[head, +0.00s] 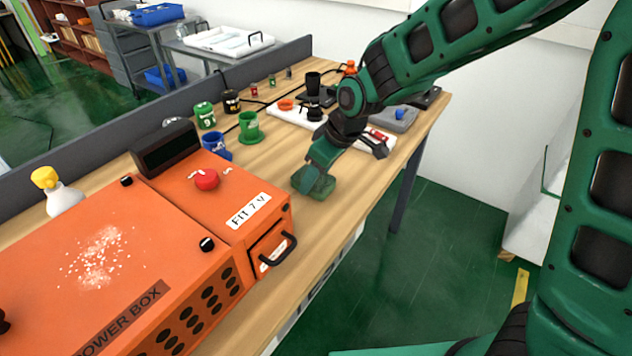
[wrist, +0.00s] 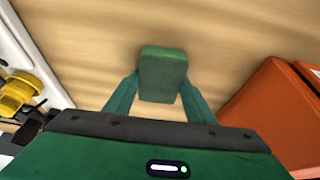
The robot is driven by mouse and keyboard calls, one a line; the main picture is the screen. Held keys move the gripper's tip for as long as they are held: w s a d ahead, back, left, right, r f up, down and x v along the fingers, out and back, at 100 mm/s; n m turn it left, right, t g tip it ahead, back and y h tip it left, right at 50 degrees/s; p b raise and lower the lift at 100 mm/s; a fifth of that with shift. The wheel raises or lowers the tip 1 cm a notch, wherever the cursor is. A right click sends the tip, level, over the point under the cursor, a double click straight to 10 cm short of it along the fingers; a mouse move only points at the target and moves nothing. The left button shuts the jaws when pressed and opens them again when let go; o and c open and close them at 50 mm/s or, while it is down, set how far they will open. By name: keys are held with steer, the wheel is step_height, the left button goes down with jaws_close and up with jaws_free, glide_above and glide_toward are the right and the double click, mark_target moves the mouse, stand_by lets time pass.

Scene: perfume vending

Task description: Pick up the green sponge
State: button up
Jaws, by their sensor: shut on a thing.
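The green sponge (head: 322,187) is at the tip of my gripper (head: 312,179) in the head view, over the wooden table just beyond the orange power box. In the wrist view the sponge (wrist: 163,74) sits between the two green fingers of my gripper (wrist: 160,92), and the fingers are shut on it. I cannot tell whether the sponge still touches the table. Part of it is hidden by the fingers in the head view.
The orange power box (head: 110,235) stands close on the left. Blue cup (head: 216,146), green cup (head: 249,128) and green can (head: 204,115) stand behind. A white tray (head: 290,113) with items lies farther back. The table's right edge is close to the sponge.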

steer(key=shift+r, duration=0.1)
step_height(320, 180, up, 10)
steer(key=shift+r, duration=0.2)
stand_by(0.4)
